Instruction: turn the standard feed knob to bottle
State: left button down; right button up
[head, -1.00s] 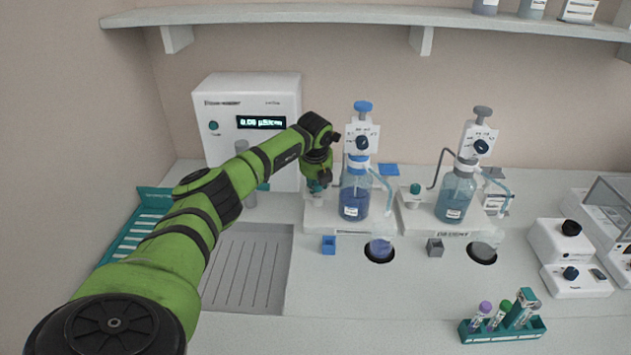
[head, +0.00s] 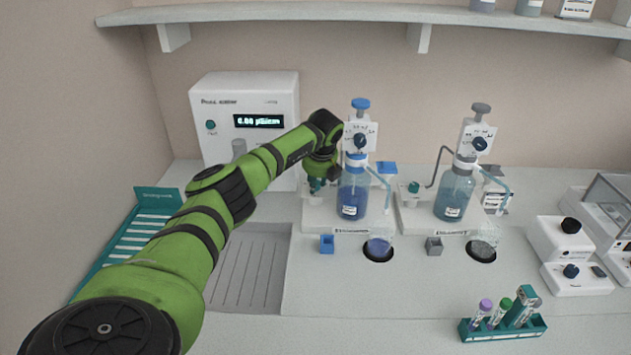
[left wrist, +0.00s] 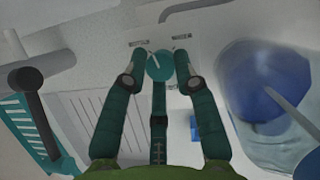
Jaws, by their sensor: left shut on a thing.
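The teal round feed knob (left wrist: 159,66) is on the white base of the left bottle station, with small labels beyond it in the left wrist view. My left gripper (left wrist: 158,78) is shut on this knob, with a teal finger on each side and a third below. In the head view my left gripper (head: 317,183) is at the left part of that base (head: 313,216) and largely hides the knob. The bottle (head: 352,195) with blue liquid and a blue pump stands just right of my gripper. The knob's exact pointing direction is hard to read. My right gripper is not in view.
A second station with a grey-topped bottle (head: 453,196) and its own teal knob (head: 414,187) stands to the right. A white meter (head: 244,105) is behind my arm. Small beakers sit in front of the bottles. A tube rack (head: 502,329) is at front right.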

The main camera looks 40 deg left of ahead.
pick_arm(q)
jog(key=shift+w+a+r, duration=0.1)
jog(key=shift+w+r, duration=0.15)
jog(key=shift+r, duration=0.1)
jog(key=c, duration=1)
grip_release()
jog(key=shift+f, duration=0.3)
jog(key=v, duration=1.2)
